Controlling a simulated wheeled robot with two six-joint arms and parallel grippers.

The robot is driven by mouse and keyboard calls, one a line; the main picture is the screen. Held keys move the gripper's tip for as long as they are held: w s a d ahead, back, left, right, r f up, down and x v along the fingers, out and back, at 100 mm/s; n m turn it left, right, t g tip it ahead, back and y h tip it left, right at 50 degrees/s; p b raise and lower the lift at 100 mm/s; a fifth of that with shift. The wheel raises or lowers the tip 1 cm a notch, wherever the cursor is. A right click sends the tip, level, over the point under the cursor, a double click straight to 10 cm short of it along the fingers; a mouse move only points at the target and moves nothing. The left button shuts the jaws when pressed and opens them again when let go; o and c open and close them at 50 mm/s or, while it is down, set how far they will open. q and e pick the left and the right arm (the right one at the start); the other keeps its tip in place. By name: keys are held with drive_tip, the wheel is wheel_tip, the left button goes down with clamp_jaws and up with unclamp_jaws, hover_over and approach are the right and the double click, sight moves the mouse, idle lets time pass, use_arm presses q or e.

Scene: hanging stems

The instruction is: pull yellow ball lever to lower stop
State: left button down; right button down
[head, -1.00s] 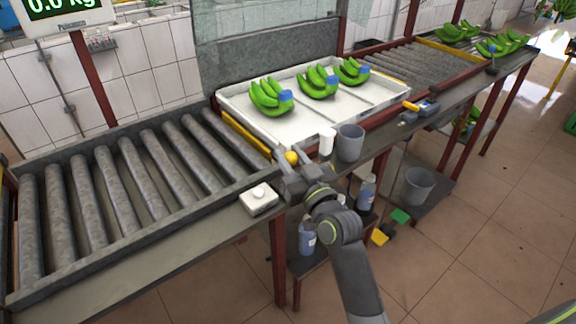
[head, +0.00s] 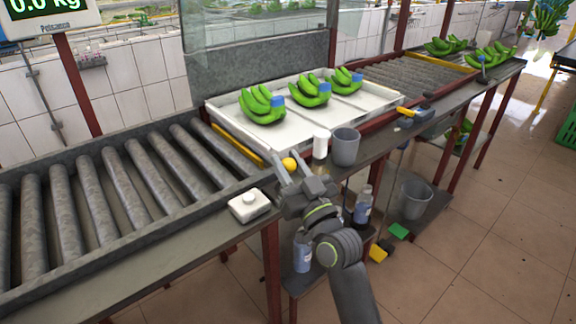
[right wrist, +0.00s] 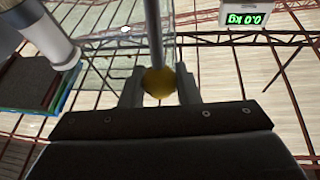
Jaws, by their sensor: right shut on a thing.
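The yellow ball (head: 289,164) of the lever is at the front edge of the bench, beside the end of the yellow bar. My right gripper (head: 291,163) is around it, with one finger on each side. In the right wrist view the ball (right wrist: 158,83) sits between the two fingers (right wrist: 160,90), at the end of a thin grey rod (right wrist: 154,32). The rest of the lever and its stops cannot be made out in the head view. My left gripper is not in view.
A white box with a button (head: 249,206) stands left of the gripper. A white cup (head: 320,146) and a grey bucket (head: 345,147) stand close on its right. Behind is a white tray (head: 385,103) with green bananas. Rollers (head: 105,190) lie to the left.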

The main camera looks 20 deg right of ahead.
drive_tip(key=c, duration=1.1)
unclamp_jaws()
drive_tip(key=shift+s+d+f+b, duration=0.1)
drive_tip(key=shift+s+f+b, duration=0.25)
drive_tip(key=shift+s, duration=0.15)
drive_tip(key=b+v, duration=0.1)
drive_tip(key=v, duration=0.1)
drive_tip(key=shift+s+f, duration=0.15)
drive_tip(key=shift+s, duration=0.15)
use_arm(q)
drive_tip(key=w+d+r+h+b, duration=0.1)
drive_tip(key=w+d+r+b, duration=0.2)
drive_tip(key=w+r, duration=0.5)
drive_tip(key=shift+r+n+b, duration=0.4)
drive_tip(key=shift+b, duration=0.5)
use_arm(e)
drive_tip(key=shift+v, duration=6.85)
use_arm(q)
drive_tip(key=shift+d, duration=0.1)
use_arm(e)
drive_tip(key=shift+d, duration=0.1)
